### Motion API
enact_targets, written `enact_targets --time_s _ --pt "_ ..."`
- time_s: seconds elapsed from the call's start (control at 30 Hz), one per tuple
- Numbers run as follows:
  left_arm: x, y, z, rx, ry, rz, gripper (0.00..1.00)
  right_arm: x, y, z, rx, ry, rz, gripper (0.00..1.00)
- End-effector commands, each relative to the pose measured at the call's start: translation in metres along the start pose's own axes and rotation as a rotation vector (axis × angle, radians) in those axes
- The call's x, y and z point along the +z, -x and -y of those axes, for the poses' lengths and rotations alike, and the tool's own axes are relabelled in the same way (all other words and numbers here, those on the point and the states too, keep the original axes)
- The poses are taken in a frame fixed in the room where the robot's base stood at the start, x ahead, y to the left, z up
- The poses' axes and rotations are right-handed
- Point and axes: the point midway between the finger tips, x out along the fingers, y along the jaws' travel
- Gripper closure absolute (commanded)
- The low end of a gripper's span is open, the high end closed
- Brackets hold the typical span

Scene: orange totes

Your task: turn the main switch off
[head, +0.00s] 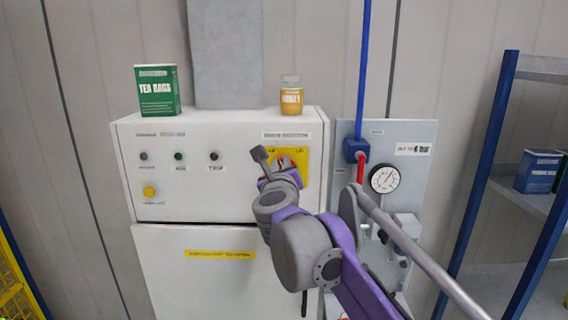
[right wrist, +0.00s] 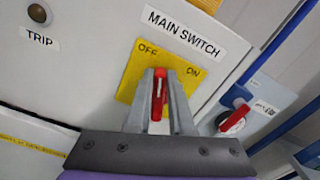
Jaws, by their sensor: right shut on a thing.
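The main switch is a red handle (right wrist: 158,98) on a yellow plate (right wrist: 133,75) under the label MAIN SWITCH. The plate is marked OFF on the left and ON on the right. In the head view the yellow plate (head: 303,178) is at the right of the white cabinet's panel, partly hidden by my right gripper. My right gripper (right wrist: 160,80) is shut on the red handle, with one grey finger on each side. In the wrist view the handle points up between the two labels. My left gripper is not in view.
A blue-framed shelf (head: 487,150) stands at the far right.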

Motion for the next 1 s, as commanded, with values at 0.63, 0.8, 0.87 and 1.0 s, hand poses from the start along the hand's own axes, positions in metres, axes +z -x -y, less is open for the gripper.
enact_targets --time_s 0.63,0.8,0.87,1.0 --pt "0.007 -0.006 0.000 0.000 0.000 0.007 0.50 -0.006 0.000 -0.018 0.000 0.617 0.000 1.00" --pt "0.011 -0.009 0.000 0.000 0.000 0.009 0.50 -0.009 0.000 -0.021 0.000 0.777 0.000 1.00" --pt "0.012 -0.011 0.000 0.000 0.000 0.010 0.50 -0.010 0.000 -0.023 0.000 0.831 0.000 1.00" --pt "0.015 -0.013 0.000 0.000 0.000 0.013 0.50 -0.013 0.000 -0.025 0.000 0.948 0.000 1.00"
